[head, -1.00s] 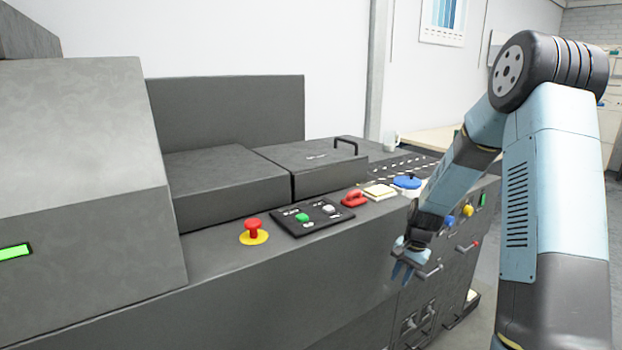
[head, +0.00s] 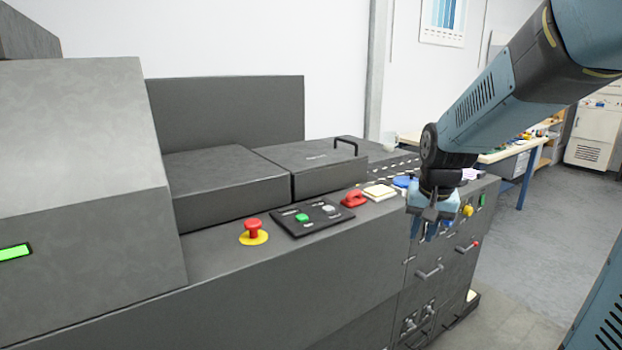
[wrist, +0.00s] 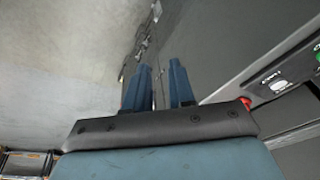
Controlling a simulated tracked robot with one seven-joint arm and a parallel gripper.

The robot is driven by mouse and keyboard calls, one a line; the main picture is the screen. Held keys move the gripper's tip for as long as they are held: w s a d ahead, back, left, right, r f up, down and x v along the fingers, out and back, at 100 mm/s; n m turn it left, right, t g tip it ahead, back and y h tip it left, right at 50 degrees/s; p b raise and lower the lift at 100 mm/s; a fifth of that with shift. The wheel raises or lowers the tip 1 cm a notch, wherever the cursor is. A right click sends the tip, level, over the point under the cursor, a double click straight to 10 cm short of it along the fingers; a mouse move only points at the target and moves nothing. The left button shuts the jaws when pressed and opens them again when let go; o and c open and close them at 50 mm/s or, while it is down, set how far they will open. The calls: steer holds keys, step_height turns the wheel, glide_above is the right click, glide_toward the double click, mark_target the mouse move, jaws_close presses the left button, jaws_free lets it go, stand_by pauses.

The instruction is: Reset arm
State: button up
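My gripper (head: 432,230) hangs pointing down in front of the dark grey machine, near the right part of its front edge. In the wrist view, the two blue fingers of my gripper (wrist: 160,66) stand apart with nothing between them, so it is open and empty. The fingers touch nothing that I can see. My arm reaches in from the upper right of the head view, and part of it is cut off by the picture edge.
The machine (head: 330,262) carries a red emergency button (head: 253,229), a button panel (head: 312,216), a red object (head: 354,198) and a cream block (head: 380,192). Drawer handles (head: 429,272) stick out of its front. A table (head: 500,155) stands behind. Floor (head: 545,240) is clear at right.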

steer(key=s+r+n+t, duration=0.1)
steer(key=s+r, duration=0.3)
steer(key=s, duration=0.4)
steer(key=s+r+n+t, duration=0.1)
steer(key=s+r, duration=0.3)
steer(key=s, duration=0.5)
steer(key=shift+a+n+t, duration=0.3)
steer(key=shift+n, duration=0.3)
